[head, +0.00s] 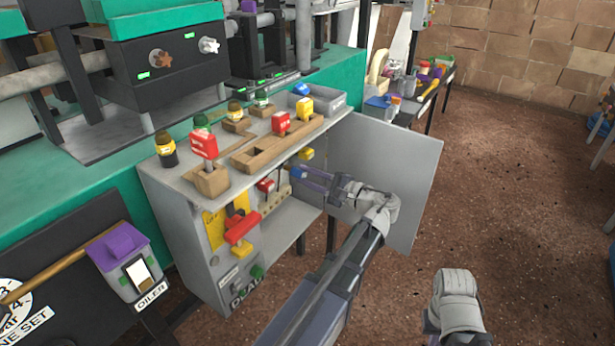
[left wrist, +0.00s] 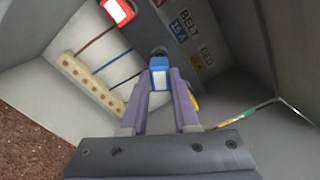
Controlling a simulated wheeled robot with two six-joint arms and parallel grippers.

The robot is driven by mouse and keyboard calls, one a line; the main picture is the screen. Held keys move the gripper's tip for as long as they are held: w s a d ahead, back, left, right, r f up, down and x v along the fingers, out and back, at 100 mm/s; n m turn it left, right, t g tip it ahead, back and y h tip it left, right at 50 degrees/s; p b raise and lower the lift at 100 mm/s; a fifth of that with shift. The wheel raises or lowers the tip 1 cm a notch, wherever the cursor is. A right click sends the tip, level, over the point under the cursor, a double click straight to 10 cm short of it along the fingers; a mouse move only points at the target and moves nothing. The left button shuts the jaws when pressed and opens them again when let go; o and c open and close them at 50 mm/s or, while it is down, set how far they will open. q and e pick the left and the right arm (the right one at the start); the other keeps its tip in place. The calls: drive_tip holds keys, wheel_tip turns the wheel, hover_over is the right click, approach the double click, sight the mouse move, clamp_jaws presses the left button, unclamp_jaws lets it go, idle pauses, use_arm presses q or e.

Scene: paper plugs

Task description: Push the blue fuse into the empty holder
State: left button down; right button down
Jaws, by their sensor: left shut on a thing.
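The blue fuse (left wrist: 158,74) is between the purple fingers of my left gripper (left wrist: 160,92), which is shut on it. In the head view my left gripper (head: 303,174) reaches inside the open grey cabinet (head: 175,215). In the left wrist view a dark round part (left wrist: 160,51) shows just beyond the fuse, against the back panel. I cannot tell whether it is the empty holder or whether the fuse touches it. Labels reading BELT and 15 A (left wrist: 182,26) are close by. My right gripper (head: 432,322) is mostly hidden at the bottom of the head view.
A red fuse (left wrist: 118,11) and a cream terminal strip (left wrist: 92,84) with wires are inside the cabinet. A yellow fuse (head: 305,153) is close to my left gripper. Plugs and a grey tray (head: 325,103) are on top.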

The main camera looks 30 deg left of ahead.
use_arm(q)
drive_tip(key=shift+w+a, duration=0.15)
drive_tip(key=shift+a, duration=1.7)
idle(0.3)
drive_tip(key=c, duration=0.6)
unclamp_jaws()
drive_tip(key=shift+s+d, duration=0.15)
drive_tip(key=shift+d, duration=1.25)
drive_tip(key=shift+s+d, duration=0.1)
drive_tip(key=shift+d, duration=1.25)
drive_tip(key=shift+d, duration=0.1)
approach(304, 175)
drive_tip(key=shift+d, duration=0.35)
